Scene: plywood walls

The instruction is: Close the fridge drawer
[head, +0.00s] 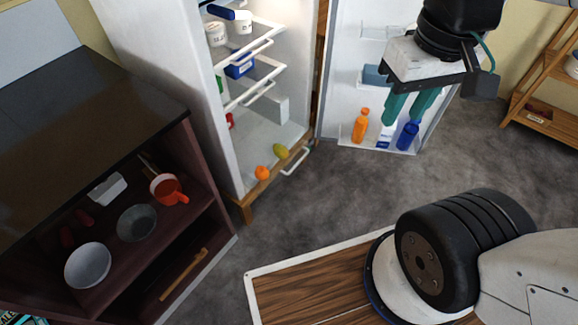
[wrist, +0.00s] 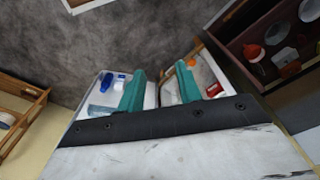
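The white fridge (head: 160,70) stands open, with its lit inside showing in the head view. Its lowest drawer (head: 246,156) holds an orange and a yellow-green fruit, and its white handle (head: 296,160) juts out at the front. Two upper shelves also have white handles. The fridge door (head: 346,60) is swung wide to the right. My gripper (head: 402,118) is in front of the door, right of the drawer and apart from its handle. Its teal fingers are spread and empty. In the wrist view, my gripper (wrist: 160,68) points towards the fridge, partly hiding it.
An orange bottle (head: 360,126) and a blue bottle (head: 408,135) stand in the door's bottom rack. A dark cabinet (head: 90,120) with bowls and a red pot (head: 168,189) is left of the fridge. A wooden shelf (head: 545,95) stands right. Grey floor (head: 340,190) in front is clear.

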